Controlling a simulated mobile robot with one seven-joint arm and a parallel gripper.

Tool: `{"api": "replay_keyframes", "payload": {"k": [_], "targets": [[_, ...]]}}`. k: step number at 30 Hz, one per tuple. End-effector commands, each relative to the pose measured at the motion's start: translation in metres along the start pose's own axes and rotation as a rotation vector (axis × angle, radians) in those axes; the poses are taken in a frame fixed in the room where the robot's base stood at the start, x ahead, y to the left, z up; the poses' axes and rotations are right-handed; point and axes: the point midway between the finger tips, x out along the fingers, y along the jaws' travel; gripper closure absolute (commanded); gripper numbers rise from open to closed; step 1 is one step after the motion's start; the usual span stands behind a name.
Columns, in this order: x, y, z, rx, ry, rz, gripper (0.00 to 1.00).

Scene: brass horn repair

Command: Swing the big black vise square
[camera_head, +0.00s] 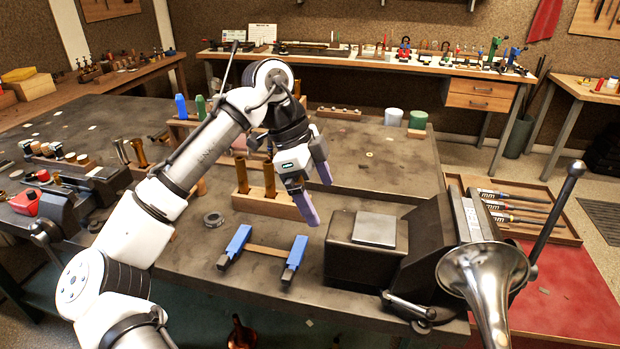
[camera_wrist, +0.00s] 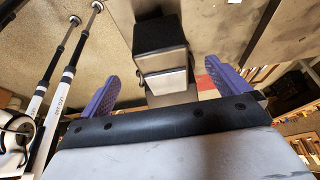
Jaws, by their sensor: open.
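The big black vise (camera_head: 440,245) stands at the right front corner of the workbench in the head view. Its block-like rear body carries a flat grey anvil plate (camera_head: 374,229), and its jaws are at the right. A long dark handle (camera_head: 556,215) rises at its right, and a silver horn bell (camera_head: 484,280) is in front of the jaws. My gripper (camera_head: 308,200), with purple fingers, is above the bench, left of and higher than the vise, apart from it. In the wrist view, a black block with a pale plate, apparently the vise (camera_wrist: 160,50), shows between the open fingers (camera_wrist: 160,85).
A blue-ended bar (camera_head: 262,250) lies left of the vise. A wooden block with brass cylinders (camera_head: 268,200) stands behind my gripper. A tray of files (camera_head: 515,208) lies right of the vise. Bench surface behind the vise is clear.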

Motion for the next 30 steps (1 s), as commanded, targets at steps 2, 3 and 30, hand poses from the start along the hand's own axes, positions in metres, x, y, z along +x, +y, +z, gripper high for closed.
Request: {"api": "replay_keyframes", "payload": {"k": [2,3,30], "targets": [[-0.014,0.0,-0.001,0.001,0.002,-0.001,0.0],[-0.02,0.0,-0.001,0.002,0.001,0.0,0.0],[-0.106,-0.065,-0.05,-0.078,0.37,-0.743,0.0]]}}
